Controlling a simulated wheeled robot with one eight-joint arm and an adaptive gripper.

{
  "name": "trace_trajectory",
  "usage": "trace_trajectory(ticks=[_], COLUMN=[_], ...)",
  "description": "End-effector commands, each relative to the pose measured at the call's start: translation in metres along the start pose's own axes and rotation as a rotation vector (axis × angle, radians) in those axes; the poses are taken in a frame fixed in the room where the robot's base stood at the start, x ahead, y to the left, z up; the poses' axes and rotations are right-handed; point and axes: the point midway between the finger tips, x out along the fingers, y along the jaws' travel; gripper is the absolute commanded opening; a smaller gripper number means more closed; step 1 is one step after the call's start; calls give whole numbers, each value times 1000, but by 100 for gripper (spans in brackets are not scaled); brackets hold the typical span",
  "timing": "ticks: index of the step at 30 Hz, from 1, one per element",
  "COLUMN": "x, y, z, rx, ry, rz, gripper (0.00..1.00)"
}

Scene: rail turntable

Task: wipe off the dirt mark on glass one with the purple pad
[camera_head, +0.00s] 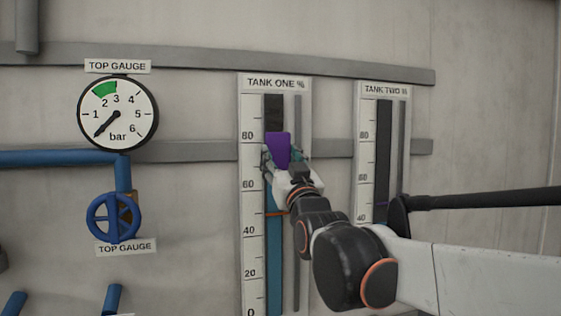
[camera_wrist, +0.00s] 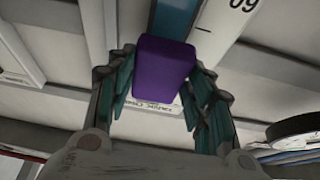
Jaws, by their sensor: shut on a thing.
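The purple pad (camera_head: 278,150) is held upright in my gripper (camera_head: 284,165) in front of the tank one gauge. In the wrist view the purple pad (camera_wrist: 163,66) sits between the teal fingers of my gripper (camera_wrist: 165,88), shut on it. Glass one (camera_head: 274,245) is the tall tube under the "TANK ONE %" label, with blue liquid in its lower part and an orange marker near 50. The pad covers the tube around the 80 mark. A dark stretch (camera_head: 274,110) shows in the tube above the pad. I cannot tell whether it is dirt or whether the pad touches the glass.
The tank two gauge (camera_head: 383,130) stands to the right, partly behind my arm. A round top gauge (camera_head: 117,114) and a blue valve wheel (camera_head: 112,217) are on the wall to the left. Grey rails (camera_head: 195,151) cross the wall behind the gauges.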

Motion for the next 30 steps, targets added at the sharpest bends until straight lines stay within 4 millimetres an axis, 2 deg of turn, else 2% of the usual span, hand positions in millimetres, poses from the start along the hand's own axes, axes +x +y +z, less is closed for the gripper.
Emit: trace_trajectory(ticks=[30], x=[10], y=[0], z=[4], rx=[0], ry=[0], rz=[0], gripper=[29])
